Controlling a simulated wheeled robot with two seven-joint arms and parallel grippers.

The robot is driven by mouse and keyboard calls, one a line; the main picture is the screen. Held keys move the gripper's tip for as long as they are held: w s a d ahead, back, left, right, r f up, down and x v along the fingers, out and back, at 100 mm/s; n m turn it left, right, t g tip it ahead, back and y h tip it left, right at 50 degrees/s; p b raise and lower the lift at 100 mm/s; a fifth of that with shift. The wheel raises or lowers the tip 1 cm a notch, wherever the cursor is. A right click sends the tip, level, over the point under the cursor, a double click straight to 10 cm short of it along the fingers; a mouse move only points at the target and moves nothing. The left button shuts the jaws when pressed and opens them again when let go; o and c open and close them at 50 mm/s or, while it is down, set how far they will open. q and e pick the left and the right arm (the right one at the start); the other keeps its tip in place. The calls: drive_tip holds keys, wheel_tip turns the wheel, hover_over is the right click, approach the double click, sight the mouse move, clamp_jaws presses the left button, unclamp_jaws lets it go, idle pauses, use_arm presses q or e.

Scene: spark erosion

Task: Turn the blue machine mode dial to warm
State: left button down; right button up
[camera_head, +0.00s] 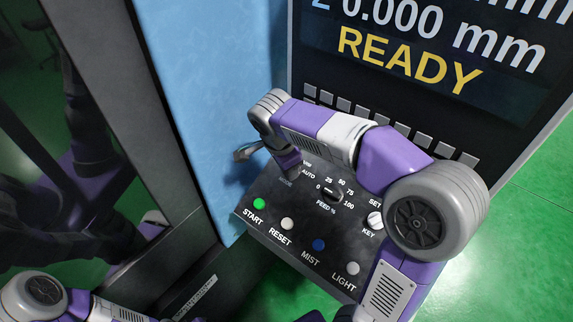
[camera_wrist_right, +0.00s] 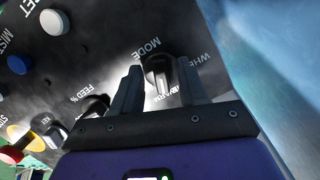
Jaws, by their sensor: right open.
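The mode dial (camera_wrist_right: 158,72) is a dark round knob with a raised grip bar, on the black control panel of the blue machine (camera_head: 205,80). In the right wrist view it sits between the two fingers of my right gripper (camera_wrist_right: 159,88), which is open with a finger on each side. I cannot tell whether the fingers touch it. MODE is printed beside it, and a partly covered label that looks like WARM shows near the fingers. The dial's exact setting is unclear. My left gripper is out of view.
The panel also carries the feed dial (camera_head: 331,194), the key switch (camera_head: 375,221), and green start (camera_head: 259,203), white reset (camera_head: 287,223), blue mist (camera_head: 318,244) and grey light (camera_head: 352,268) buttons. The screen (camera_head: 430,50) above reads READY.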

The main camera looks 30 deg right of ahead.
drive_tip(key=p+v, duration=0.1)
drive_tip(key=v, duration=0.6)
idle(0.4)
